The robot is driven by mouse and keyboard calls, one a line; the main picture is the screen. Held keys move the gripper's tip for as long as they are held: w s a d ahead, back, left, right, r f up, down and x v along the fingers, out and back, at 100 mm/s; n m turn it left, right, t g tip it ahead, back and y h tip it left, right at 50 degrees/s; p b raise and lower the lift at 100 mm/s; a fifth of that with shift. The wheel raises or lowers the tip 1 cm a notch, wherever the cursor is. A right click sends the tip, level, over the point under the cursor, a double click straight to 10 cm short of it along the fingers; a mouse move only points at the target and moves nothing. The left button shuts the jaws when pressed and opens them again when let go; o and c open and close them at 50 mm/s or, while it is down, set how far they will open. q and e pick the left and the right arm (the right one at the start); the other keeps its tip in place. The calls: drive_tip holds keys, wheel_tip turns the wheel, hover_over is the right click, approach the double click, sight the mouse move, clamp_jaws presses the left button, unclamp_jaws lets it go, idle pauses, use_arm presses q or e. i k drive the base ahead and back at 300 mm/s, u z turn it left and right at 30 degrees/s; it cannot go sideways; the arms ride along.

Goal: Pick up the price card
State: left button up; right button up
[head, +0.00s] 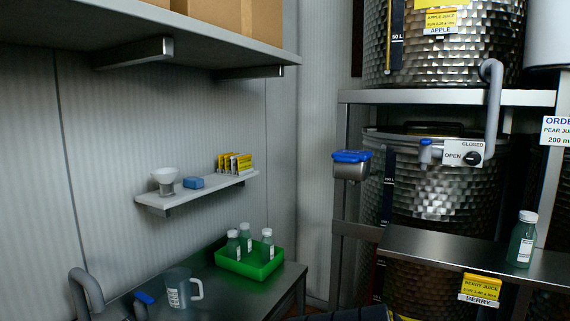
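Several small yellow cards (234,162) stand in a row at the right end of a small white wall shelf (160,202); their print is too small to read. A yellow price card (440,20) marked apple juice is on the upper steel tank, above an "APPLE" label. Another yellow price card (481,284) marked berry juice hangs at the front lower right, above a "BERRY" label. Neither of my grippers shows in the head view.
The wall shelf also holds a white funnel-like cup (165,177) and a blue block (193,183). Below, a steel counter (225,290) carries a green tray (265,268) with bottles and a jug (178,290). One bottle (522,240) stands on the right ledge (450,252). An overhead shelf (190,38) juts out.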

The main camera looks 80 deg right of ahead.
sight(244, 162)
drive_tip(key=z, duration=2.15)
